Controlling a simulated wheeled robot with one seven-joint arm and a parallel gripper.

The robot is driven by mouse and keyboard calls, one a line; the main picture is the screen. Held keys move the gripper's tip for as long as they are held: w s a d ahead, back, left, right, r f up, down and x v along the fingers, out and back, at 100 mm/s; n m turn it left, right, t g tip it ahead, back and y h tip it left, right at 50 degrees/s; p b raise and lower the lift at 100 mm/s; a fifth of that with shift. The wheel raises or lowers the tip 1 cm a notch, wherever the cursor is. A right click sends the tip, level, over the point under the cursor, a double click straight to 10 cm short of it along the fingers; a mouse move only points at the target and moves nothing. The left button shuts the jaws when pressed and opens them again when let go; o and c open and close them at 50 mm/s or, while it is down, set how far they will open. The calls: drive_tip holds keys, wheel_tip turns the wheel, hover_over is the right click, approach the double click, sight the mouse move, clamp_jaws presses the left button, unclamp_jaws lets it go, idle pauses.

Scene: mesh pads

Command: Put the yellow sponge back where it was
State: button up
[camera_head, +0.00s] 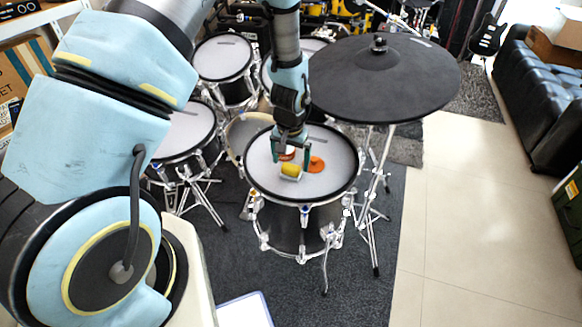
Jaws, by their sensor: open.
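The yellow sponge (291,170) lies on the mesh pad of the front drum (270,188), near its middle. It has a pale edge along its near side. My gripper (291,164) points down over the drum with its jaws open. One finger is to the left of the sponge and the other to the right. I cannot tell whether either finger touches it. An orange round item (317,164) lies to the right of the sponge. A red and white round item (287,152) shows behind the sponge, partly hidden by my gripper.
A large black cymbal pad (385,80) on a stand is close to the right of my gripper and overhangs the drum's right side. More drums (183,130) stand behind and to the left. The tiled floor (470,220) at the right is clear.

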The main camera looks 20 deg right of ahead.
sight(290, 178)
wheel_tip(290, 178, up, 9)
drive_tip(key=s+b, duration=0.1)
drive_tip(key=shift+a+f, duration=0.15)
drive_tip(key=shift+a, duration=0.1)
drive_tip(key=w+a+r+n, duration=0.15)
drive_tip(key=a+r, duration=0.25)
drive_tip(key=a, duration=0.5)
drive_tip(key=w+a+r+n, duration=0.1)
drive_tip(key=a+r+n, duration=0.2)
drive_tip(key=a+r, duration=0.35)
drive_tip(key=s+a+r+n, duration=0.1)
drive_tip(key=s+a, duration=0.1)
drive_tip(key=a, duration=0.5)
drive_tip(key=s+a+r+n, duration=0.1)
drive_tip(key=s+a+n, duration=0.1)
drive_tip(key=a, duration=0.5)
drive_tip(key=shift+s+r, duration=0.35)
drive_tip(key=shift+s, duration=0.15)
wheel_tip(290, 178, up, 2)
drive_tip(key=shift+r+p, duration=0.25)
drive_tip(key=shift+p, duration=0.9)
